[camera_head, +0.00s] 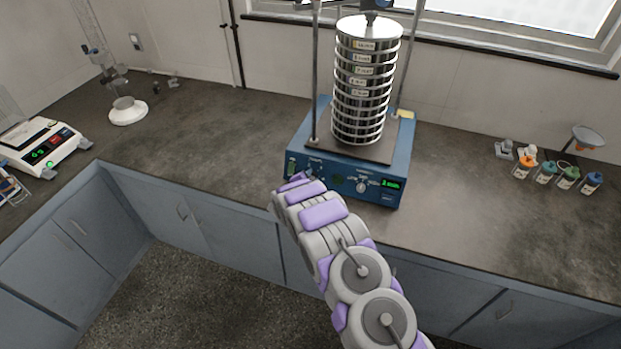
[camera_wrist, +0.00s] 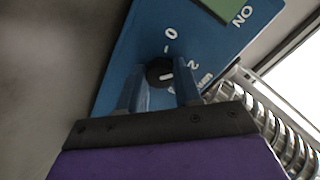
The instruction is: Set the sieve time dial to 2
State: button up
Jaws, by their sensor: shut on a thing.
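The sieve shaker (camera_head: 300,150) has a blue base on the counter, with a tall stack of metal sieves (camera_head: 362,85) on it. In the wrist view, a small black round dial (camera_wrist: 157,73) sits on the blue panel (camera_wrist: 140,40). Its white mark points right in the picture, roughly toward the side of the printed 2 (camera_wrist: 194,65); the exact setting is hard to tell. A 0 (camera_wrist: 171,33) is printed above. My gripper (camera_wrist: 159,84) is shut on this dial, one finger on each side. In the head view, my arm hides part of the panel's left side.
A second knob (camera_head: 361,186) and a green-lit display (camera_head: 390,184) are on the panel's right. A green switch (camera_wrist: 214,8) marked ON is near the dial. A scale (camera_head: 45,145) stands far left; small bottles (camera_head: 545,172) stand right.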

jog(key=shift+m, duration=1.2)
jog(key=shift+f, duration=0.1)
jog(key=o, duration=1)
jog(key=shift+o, duration=0.2)
jog(key=shift+s, duration=0.1)
jog(key=p+v, duration=0.1)
jog(key=v, duration=1.6)
jog(key=shift+s, duration=0.1)
